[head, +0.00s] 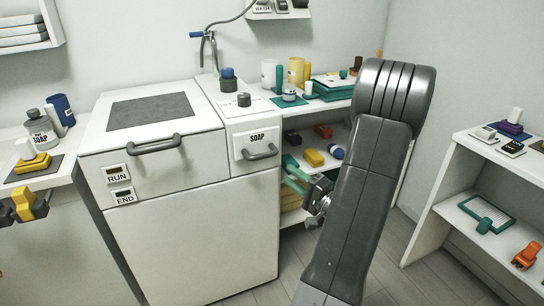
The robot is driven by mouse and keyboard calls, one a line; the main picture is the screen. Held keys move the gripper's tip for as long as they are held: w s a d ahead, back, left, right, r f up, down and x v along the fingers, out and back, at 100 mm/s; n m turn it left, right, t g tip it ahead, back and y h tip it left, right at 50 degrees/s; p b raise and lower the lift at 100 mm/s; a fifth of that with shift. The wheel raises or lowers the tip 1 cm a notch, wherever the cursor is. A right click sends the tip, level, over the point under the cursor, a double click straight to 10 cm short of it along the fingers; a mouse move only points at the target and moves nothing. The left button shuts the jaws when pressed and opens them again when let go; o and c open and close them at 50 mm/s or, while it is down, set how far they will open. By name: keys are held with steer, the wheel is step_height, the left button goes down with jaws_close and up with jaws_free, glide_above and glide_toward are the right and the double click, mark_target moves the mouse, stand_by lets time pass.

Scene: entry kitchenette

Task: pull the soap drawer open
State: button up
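The soap drawer (240,155) is a white front with a SOAP label, at the upper right of the white washer-like cabinet. It looks shut, flush with the front around it. Its grey bar handle (260,153) sits below the label. My gripper (290,174), with teal fingers, is to the right of and below the handle, in front of the shelf unit. The fingers look spread apart with nothing between them, and they do not touch the handle. My arm hides part of the gripper and of the shelves behind it.
Shelves (340,100) with bottles and small items stand to the right. Another shelf unit (452,190) is at far right. Floor (440,275) between is clear.

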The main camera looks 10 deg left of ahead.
mark_target(265, 157)
steer(key=x, duration=1.2)
jaws_close()
